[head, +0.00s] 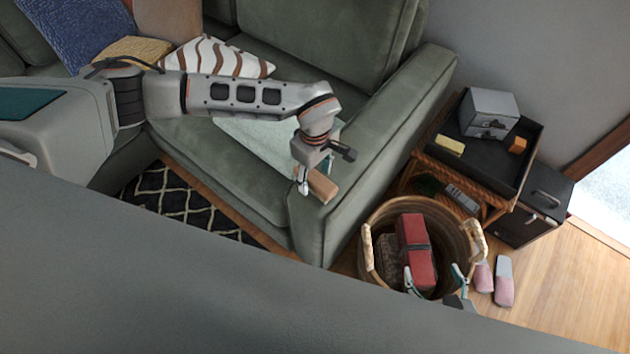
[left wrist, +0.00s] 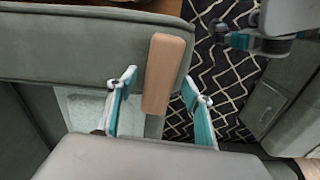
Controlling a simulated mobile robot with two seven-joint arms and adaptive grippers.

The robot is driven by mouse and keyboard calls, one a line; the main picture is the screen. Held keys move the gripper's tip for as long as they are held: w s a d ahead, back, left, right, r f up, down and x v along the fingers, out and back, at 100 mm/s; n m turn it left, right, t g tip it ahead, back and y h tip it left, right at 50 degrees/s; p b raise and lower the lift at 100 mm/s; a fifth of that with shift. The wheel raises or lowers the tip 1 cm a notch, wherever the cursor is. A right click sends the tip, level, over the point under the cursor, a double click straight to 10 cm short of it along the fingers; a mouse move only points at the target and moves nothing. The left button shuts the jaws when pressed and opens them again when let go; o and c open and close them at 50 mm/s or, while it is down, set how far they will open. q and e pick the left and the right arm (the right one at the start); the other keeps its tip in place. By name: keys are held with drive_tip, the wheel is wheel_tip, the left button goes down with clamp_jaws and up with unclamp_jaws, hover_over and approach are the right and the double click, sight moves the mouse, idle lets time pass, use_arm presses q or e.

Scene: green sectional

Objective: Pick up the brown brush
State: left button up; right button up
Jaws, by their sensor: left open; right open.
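The brown brush (head: 323,186) is a plain wooden-looking block at the front end of the green sofa's right armrest. In the left wrist view the brush (left wrist: 164,72) lies lengthwise, its near end reaching between the fingers. My left gripper (head: 314,176) is at the brush, open, with one teal finger on each side of it in the left wrist view (left wrist: 163,103). I cannot tell whether a finger touches it. My right gripper (head: 435,277) is open at the front of the wicker basket, its two teal fingertips showing apart.
The wicker basket (head: 370,262) holds a red item (head: 413,240). Behind it stands a side table with a black tray (head: 527,160) and a grey box (head: 489,112). Pink slippers (head: 504,283) lie on the floor to the right. The sofa armrest (head: 380,140) borders my left gripper.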

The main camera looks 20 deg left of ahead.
sight(315, 177)
use_arm(q)
drive_tip(key=shift+f, duration=0.55)
drive_tip(key=c, duration=1.3)
drive_tip(key=shift+o, duration=0.2)
drive_tip(key=shift+r, duration=0.15)
wheel_tip(315, 177, up, 20)
drive_tip(key=shift+p, duration=0.4)
drive_tip(key=shift+o, duration=1)
